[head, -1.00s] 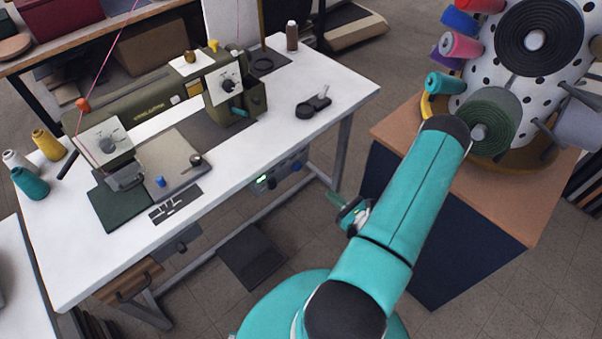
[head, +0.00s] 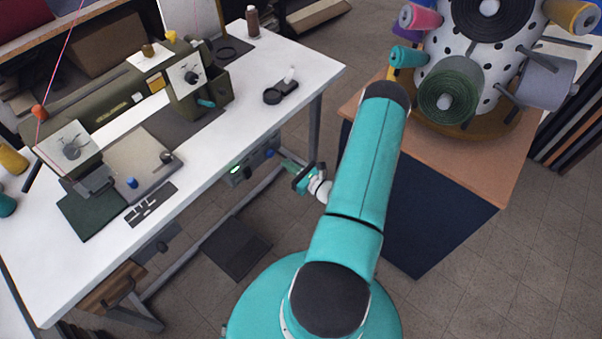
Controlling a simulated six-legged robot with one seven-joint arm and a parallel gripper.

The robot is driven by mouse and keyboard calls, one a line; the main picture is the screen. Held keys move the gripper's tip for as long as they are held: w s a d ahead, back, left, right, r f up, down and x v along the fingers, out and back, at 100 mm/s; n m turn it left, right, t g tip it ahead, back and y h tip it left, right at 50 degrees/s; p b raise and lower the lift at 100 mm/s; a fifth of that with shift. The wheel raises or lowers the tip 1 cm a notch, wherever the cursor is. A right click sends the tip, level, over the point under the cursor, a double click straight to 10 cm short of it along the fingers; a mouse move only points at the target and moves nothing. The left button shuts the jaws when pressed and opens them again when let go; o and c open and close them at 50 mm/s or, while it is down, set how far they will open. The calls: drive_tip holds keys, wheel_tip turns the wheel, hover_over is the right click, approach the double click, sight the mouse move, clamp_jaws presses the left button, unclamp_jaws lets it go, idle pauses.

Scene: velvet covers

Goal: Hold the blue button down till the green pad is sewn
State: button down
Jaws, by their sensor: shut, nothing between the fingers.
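The sewing machine (head: 108,95) stands on the white table, and a dark green pad (head: 92,212) lies at its left end by the needle head. A blue button (head: 269,153) shows on the control box (head: 245,170) under the table's front edge. A second small blue knob (head: 131,182) sits on the machine's beige plate. My gripper (head: 286,162) is shut and empty, a short way right of the box's blue button. I cannot tell whether it touches the box; it looks apart. My arm partly hides the gripper's wrist.
A green light (head: 235,169) glows on the control box. A table leg (head: 314,120) stands close behind my gripper. A wooden-topped cabinet (head: 460,165) with a spool stand is to the right. A dark pedal (head: 237,243) lies below on the tiled floor.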

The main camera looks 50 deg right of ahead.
sight(273, 154)
drive_tip(key=shift+w, duration=2.3)
